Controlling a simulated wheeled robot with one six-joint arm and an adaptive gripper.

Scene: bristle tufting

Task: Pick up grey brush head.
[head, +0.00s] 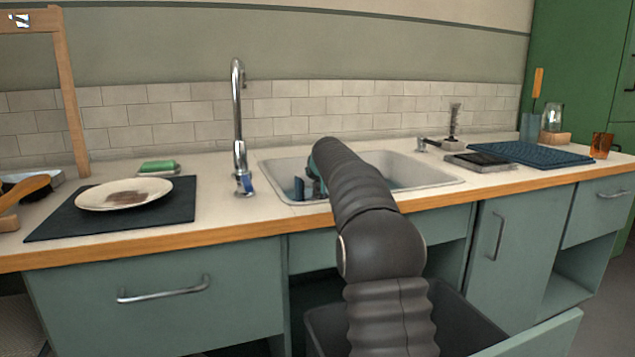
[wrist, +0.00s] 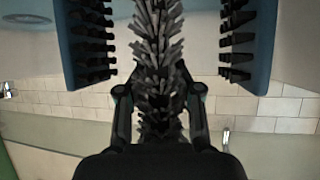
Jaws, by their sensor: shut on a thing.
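The grey brush head (wrist: 160,75) runs up the middle of the wrist view as a thick column of stiff grey bristles. Clear gaps show beside the bristles, and the exact contact is not visible. In the head view my gripper (head: 308,184) is at the sink's left side, largely behind my arm, and the brush head cannot be made out there.
The sink (head: 420,171) lies around my gripper, with a tall tap (head: 238,125) to its left. A plate (head: 125,193) sits on a dark mat (head: 60,220) at left. An upright bristle brush (head: 453,122) and a blue drying mat (head: 545,154) are at right.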

